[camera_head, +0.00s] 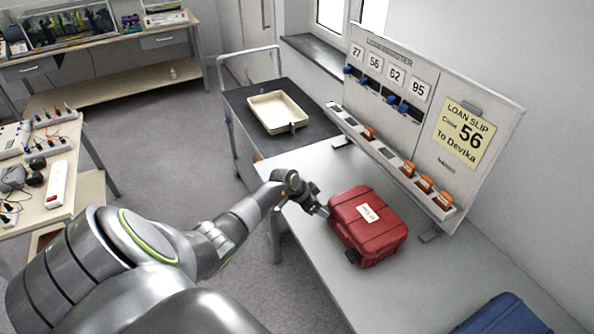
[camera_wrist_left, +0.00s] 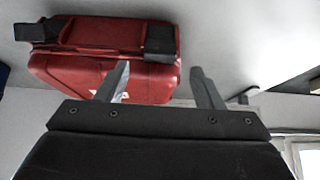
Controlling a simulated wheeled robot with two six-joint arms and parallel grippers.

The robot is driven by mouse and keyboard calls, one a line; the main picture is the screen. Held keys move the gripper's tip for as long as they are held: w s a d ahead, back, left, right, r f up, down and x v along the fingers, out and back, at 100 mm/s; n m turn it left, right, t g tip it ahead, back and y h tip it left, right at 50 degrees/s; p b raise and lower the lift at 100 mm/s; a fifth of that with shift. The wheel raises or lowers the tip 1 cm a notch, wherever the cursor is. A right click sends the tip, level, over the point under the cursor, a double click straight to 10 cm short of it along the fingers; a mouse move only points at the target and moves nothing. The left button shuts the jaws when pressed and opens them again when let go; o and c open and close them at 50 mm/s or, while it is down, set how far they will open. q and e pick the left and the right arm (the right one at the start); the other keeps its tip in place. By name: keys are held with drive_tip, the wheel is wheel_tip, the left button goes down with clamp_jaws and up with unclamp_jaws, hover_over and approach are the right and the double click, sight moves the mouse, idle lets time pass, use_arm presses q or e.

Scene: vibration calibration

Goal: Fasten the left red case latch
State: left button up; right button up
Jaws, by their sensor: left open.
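The red case (camera_head: 367,222) lies closed on the grey table, with a white label on its lid. In the left wrist view the red case (camera_wrist_left: 95,65) fills the upper left, with one dark latch (camera_wrist_left: 38,30) sticking out at its left end and another dark latch (camera_wrist_left: 160,40) at its right end. In the head view a dark latch (camera_head: 352,257) shows low on the near side. My left gripper (camera_head: 323,212) is at the case's left corner, open and empty. Its fingers (camera_wrist_left: 160,78) point toward the right-end latch; contact cannot be told. My right gripper is out of view.
A board (camera_head: 420,110) with number tags and a loan slip stands behind the case, with a rail (camera_head: 385,152) of orange items below. A blue case (camera_head: 503,316) lies at the lower right. A cart with a cream tray (camera_head: 279,127) stands beyond. The table around the red case is clear.

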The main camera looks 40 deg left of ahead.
use_arm(q)
drive_tip(key=b+v, duration=0.1)
drive_tip(key=v, duration=1.1)
drive_tip(key=shift+s+r, duration=0.2)
drive_tip(key=shift+r, duration=0.15)
drive_tip(key=s+d+f+t+b, duration=0.1)
drive_tip(key=s+f+t+b, duration=0.1)
drive_tip(key=f, duration=0.6)
drive_tip(key=s+d+f+n+t+h+b, duration=0.1)
drive_tip(key=s+d+f+t+b, duration=0.1)
drive_tip(key=f, duration=0.6)
drive_tip(key=s+d+f+t+b, duration=0.1)
drive_tip(key=s+f+b, duration=0.1)
drive_tip(key=f, duration=0.6)
drive_tip(key=shift+d+t+h+b, duration=0.2)
drive_tip(key=shift+t+h+b, duration=0.2)
drive_tip(key=s+f+n+g+y+b, duration=0.4)
drive_tip(key=s+f+g+y+b, duration=0.15)
drive_tip(key=s+f, duration=1.75)
drive_tip(key=s+d+f+g, duration=0.2)
drive_tip(key=s+d+f, duration=0.1)
drive_tip(key=s, duration=0.5)
drive_tip(key=s+d+f+g, duration=0.3)
drive_tip(key=s+f, duration=0.2)
drive_tip(key=s, duration=0.3)
drive_tip(key=shift+s+d+f+b, duration=0.25)
drive_tip(key=shift+d+b, duration=0.05)
drive_tip(key=shift+d, duration=0.1)
